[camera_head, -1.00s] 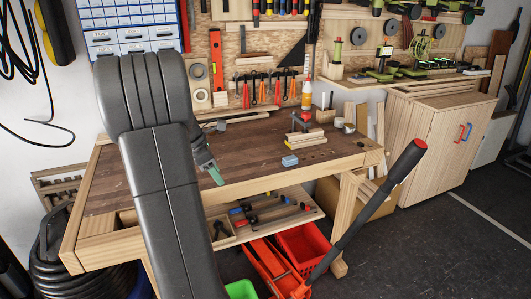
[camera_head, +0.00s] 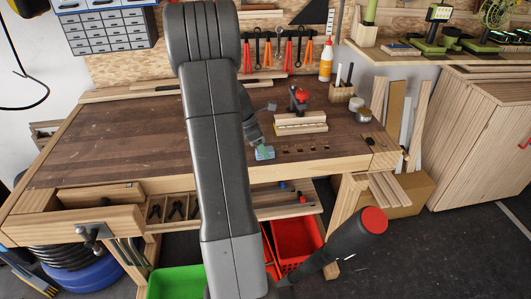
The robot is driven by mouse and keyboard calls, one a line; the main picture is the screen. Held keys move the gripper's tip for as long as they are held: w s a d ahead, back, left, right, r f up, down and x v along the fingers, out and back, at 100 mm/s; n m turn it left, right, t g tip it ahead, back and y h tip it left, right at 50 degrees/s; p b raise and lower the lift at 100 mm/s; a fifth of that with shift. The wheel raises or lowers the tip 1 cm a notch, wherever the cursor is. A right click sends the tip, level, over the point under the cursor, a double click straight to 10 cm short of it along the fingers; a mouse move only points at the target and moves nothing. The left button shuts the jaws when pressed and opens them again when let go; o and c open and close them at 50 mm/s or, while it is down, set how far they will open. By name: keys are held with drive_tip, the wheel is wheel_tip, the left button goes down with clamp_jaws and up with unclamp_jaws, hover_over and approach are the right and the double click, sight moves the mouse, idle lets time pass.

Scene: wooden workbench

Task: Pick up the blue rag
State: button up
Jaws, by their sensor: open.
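The blue rag (camera_head: 265,154) is a small light-blue folded piece lying near the front edge of the wooden workbench (camera_head: 120,130), right of the middle. My gripper (camera_head: 262,146) is just above and behind it in the picture, with its greenish fingertips at or very near the rag. The fingers look open, and the rag still lies on the bench. My arm hides part of the bench to the left of the gripper. I cannot tell whether the fingertips touch the rag.
A wooden block with a red-topped clamp (camera_head: 300,118) stands close behind and right of the rag. A glue bottle (camera_head: 326,60) and a pencil holder (camera_head: 341,91) stand further back. Red (camera_head: 297,240) and green (camera_head: 172,283) crates sit below. The bench's left side is clear.

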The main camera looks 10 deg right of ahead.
drive_tip(key=shift+x, duration=0.85)
drive_tip(key=shift+s, duration=0.1)
drive_tip(key=shift+c, duration=0.5)
drive_tip(key=c, duration=1)
drive_tip(key=shift+o, duration=0.2)
drive_tip(key=shift+r, duration=0.1)
wheel_tip(320, 180, up, 10)
